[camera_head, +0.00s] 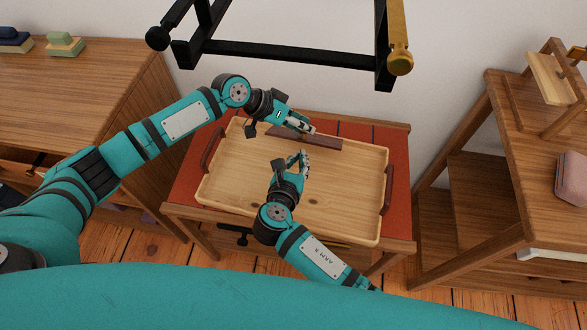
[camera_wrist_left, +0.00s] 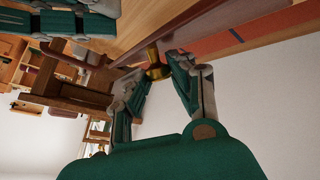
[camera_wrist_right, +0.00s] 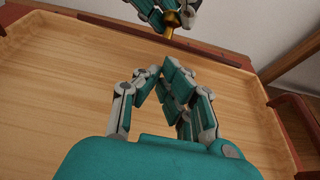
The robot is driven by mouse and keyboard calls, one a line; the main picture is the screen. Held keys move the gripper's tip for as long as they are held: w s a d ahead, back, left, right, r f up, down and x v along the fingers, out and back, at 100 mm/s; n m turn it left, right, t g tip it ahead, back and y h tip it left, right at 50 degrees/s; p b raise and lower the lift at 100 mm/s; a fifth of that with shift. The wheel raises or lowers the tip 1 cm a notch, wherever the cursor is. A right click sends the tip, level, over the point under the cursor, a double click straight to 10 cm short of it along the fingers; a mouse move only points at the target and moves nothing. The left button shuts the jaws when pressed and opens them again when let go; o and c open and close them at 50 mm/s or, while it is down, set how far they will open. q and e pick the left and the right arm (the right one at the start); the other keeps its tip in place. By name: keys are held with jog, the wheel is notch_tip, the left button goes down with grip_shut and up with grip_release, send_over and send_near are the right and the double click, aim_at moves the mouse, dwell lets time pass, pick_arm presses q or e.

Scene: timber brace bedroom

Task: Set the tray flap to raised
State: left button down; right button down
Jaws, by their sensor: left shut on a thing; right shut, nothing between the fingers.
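The wooden tray (camera_head: 235,185) has a raised rim and dark side handles. A dark brown strip, apparently the tray flap (camera_head: 325,143), runs along its back edge. It also shows in the right wrist view (camera_wrist_right: 120,28); its exact tilt is hard to tell. A small brass knob (camera_wrist_left: 153,72) stands on the strip, and shows in the right wrist view too (camera_wrist_right: 171,20). My left gripper (camera_head: 311,129) is shut on the knob at the tray's back edge. My right gripper (camera_head: 304,157) is shut and empty above the tray's middle, just in front of the strip.
The tray rests on a small wooden table with a red top (camera_head: 399,200). A wooden cabinet (camera_head: 100,75) stands left and a wooden shelf unit (camera_head: 480,185) right. A black frame (camera_head: 285,52) hangs in view above the table. The tray floor is bare.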

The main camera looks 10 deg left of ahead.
pick_arm(q)
jog(key=shift+w, duration=0.1)
pick_arm(e)
jog(key=shift+x, duration=1.15)
jog(key=shift+w+r, duration=0.45)
jog(key=shift+r, duration=0.3)
pick_arm(q)
jog(key=c, duration=1.1)
grip_release()
jog(key=shift+f, duration=0.1)
jog(key=shift+c, duration=0.2)
